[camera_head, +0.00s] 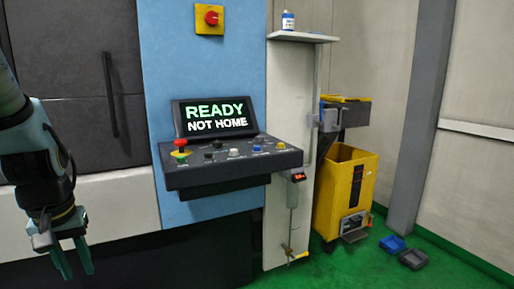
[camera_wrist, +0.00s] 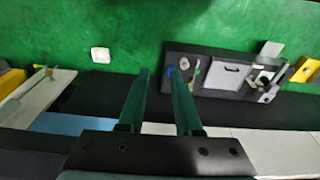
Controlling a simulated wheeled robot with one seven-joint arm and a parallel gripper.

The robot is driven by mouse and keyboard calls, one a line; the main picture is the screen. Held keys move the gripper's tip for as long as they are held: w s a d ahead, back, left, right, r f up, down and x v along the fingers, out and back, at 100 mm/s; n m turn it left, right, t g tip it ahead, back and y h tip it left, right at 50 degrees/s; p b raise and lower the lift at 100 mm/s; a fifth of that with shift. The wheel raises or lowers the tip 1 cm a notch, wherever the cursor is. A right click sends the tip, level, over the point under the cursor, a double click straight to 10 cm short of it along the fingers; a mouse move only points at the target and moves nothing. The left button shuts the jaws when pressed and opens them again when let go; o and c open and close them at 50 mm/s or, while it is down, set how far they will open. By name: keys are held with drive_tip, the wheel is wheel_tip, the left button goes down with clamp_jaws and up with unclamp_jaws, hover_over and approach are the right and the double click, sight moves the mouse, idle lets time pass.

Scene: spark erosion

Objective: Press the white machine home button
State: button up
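A white button (camera_head: 233,152) sits in the middle of the dark sloping control panel (camera_head: 225,176) on the machine front, in the head view. Other buttons in black, blue and yellow sit around it. The screen (camera_head: 213,117) above reads "READY NOT HOME". My gripper (camera_head: 77,272) hangs at the lower left of the head view, pointing down, well left of the panel and lower than it. It also shows in the wrist view (camera_wrist: 158,72), its two fingers apart with nothing between them. The white button cannot be made out in the wrist view.
A red knob (camera_head: 180,143) stands up at the panel's left end. A red stop button on a yellow plate (camera_head: 209,19) is above the screen. A yellow bin cart (camera_head: 345,190) stands to the right. In the wrist view, a dark tray-like surface (camera_wrist: 215,105) holds several items.

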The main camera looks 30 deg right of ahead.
clamp_jaws()
idle(1.1)
